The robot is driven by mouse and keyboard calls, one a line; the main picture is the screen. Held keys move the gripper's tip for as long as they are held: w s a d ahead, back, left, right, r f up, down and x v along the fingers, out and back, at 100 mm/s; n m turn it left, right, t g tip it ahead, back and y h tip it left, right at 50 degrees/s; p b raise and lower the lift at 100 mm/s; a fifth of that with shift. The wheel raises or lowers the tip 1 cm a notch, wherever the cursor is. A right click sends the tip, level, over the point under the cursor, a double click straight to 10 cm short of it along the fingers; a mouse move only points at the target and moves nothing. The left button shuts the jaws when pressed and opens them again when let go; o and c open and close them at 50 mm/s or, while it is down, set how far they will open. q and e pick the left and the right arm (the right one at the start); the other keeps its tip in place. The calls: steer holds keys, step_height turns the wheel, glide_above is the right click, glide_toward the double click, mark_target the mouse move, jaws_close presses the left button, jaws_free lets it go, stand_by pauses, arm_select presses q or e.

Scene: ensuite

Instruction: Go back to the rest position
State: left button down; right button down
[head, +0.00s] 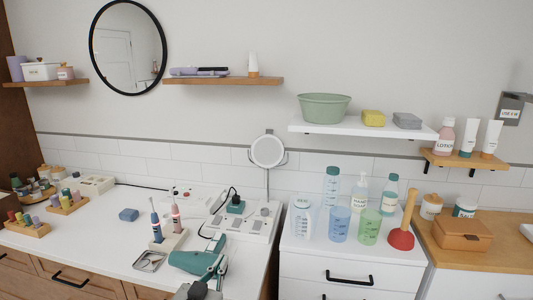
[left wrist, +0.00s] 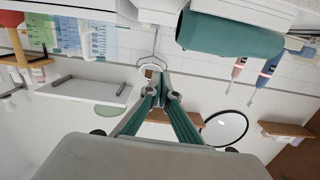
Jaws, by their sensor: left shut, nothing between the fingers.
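My left gripper (head: 215,264) is low in the middle of the head view, over the front of the white counter. Its teal fingers (left wrist: 166,93) are together and empty in the left wrist view, which is turned upside down. A teal hair dryer (head: 187,259) lies on the counter just left of the fingers in the head view. It also shows in the left wrist view (left wrist: 232,30), apart from the fingertips. My right gripper is not in view.
Two toothbrushes in a stand (head: 168,241) and a small metal tray (head: 149,261) are left of the gripper. Several bottles and cups stand on the white cabinet (head: 310,252) at right, beside a red plunger (head: 402,238). The counter's left middle (head: 95,235) is fairly clear.

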arm_select(q)
steer(key=s+a+f+g, duration=0.3)
steer(key=s+a+f, duration=0.1)
steer(key=s+f, duration=0.9)
steer(key=s+a+f+m+g, duration=0.1)
steer(key=s+a+f+g, duration=0.2)
steer(key=s+f, duration=1.1)
steer(key=shift+s+a+f+y, duration=0.15)
steer(key=shift+a+f+y, duration=0.1)
steer(key=shift+a+y, duration=0.25)
steer(key=shift+a, duration=0.1)
